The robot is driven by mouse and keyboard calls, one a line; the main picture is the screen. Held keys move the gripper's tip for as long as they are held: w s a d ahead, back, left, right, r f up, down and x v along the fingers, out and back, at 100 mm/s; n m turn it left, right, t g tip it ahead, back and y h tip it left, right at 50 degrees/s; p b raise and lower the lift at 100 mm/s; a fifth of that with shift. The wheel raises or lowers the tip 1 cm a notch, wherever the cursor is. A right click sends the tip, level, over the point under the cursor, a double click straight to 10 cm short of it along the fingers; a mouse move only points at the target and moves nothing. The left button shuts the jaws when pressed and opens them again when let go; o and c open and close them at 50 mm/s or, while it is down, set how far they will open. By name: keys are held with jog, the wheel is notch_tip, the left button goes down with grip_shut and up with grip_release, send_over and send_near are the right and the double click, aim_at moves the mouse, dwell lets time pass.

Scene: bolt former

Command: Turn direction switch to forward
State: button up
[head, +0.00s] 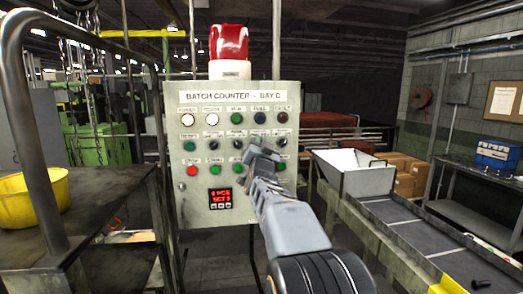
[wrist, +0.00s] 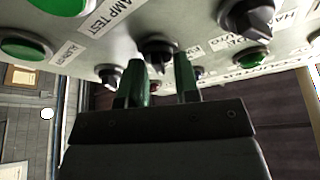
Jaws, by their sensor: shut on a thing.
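My gripper (head: 264,150) is at the grey control panel (head: 190,213), over the right part of its second row of controls. In the wrist view its two green-tinted fingers (wrist: 161,78) stand on either side of a black selector knob (wrist: 157,50) and are shut on it. The gripper hides this knob in the head view, and the fingers partly cover it in the wrist view. I cannot read its label or its setting, so I cannot tell from lettering whether it is the direction switch.
Other black knobs (wrist: 247,17) and green buttons (wrist: 60,6) sit close around the fingers. A red beacon (head: 229,43) tops the panel. A conveyor (head: 400,232) with a hopper (head: 355,175) stands right; a table with a yellow bowl (head: 36,198) and a metal rail stand left.

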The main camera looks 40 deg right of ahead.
jog(key=shift+a+n+t+y+b, duration=0.1)
jog(key=shift+n+t+y+b, duration=0.85)
jog(key=shift+n, duration=1.7)
jog(key=shift+d+n+t+y+b, duration=0.1)
jog(key=shift+n+t+y+b, duration=0.15)
jog(key=shift+n+y, duration=1.85)
jog(key=shift+a+n+t+y+b, duration=0.1)
jog(key=shift+n+t+y+b, duration=0.5)
jog(key=shift+n, duration=2.65)
jog(key=shift+n+y, duration=0.25)
jog(key=shift+n, duration=0.05)
jog(key=o, duration=0.9)
jog(key=shift+w, duration=0.1)
jog(key=b+v, duration=0.4)
jog(key=v, duration=1)
jog(key=shift+r, duration=0.1)
